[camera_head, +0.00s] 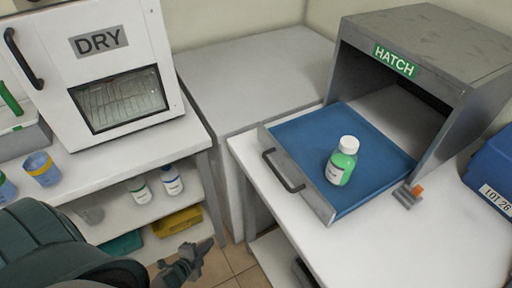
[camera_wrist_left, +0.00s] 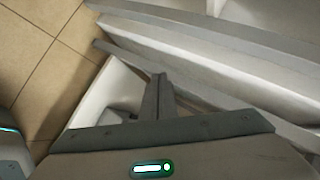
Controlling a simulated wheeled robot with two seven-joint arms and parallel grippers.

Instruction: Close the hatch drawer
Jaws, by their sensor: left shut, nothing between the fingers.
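The hatch (camera_head: 425,60) is a grey metal box with a green HATCH label, standing on a white table at the right of the head view. Its drawer (camera_head: 321,205) is pulled out toward the front left, with a blue bottom and a dark bar handle (camera_head: 283,171) on its front panel. A green bottle with a white cap (camera_head: 342,161) stands upright in the drawer. My left gripper (camera_head: 203,246) is low at the bottom centre, apart from the handle, and empty. In the left wrist view its fingers (camera_wrist_left: 158,80) are together. My right gripper is not seen.
A white DRY oven (camera_head: 100,110) stands on a shelved bench at the left, with cups and bottles around it. A blue LOT 26 box (camera_head: 492,172) is at the right edge.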

